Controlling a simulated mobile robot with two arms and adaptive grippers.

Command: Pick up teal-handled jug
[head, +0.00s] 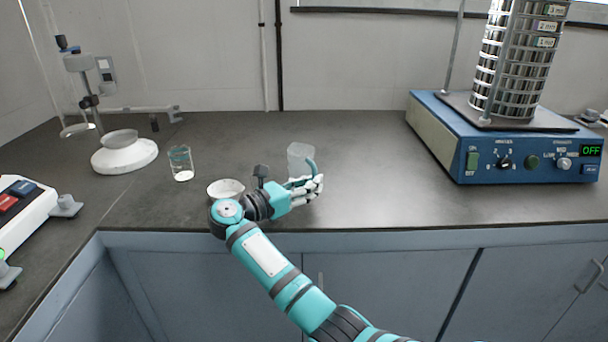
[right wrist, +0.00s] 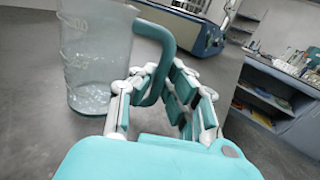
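The teal-handled jug (head: 299,158) is a clear, frosted vessel near the middle of the counter in the head view. It also shows at the upper left of the right wrist view (right wrist: 92,55), upright, with its curved teal handle (right wrist: 163,45) on the right. My right gripper (head: 312,186) is at the handle. Its fingers (right wrist: 165,80) lie on both sides of the handle and look closed on it. The fingers partly hide the handle's lower part. I cannot tell whether the jug's base touches the counter. My left gripper is not in view.
A white dish (head: 226,187) is beside my right wrist. A glass beaker (head: 181,163) and a white-based stand (head: 124,157) are to the left. A blue sieve shaker (head: 510,150) with a sieve stack (head: 517,60) stands right. The counter between jug and shaker is clear.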

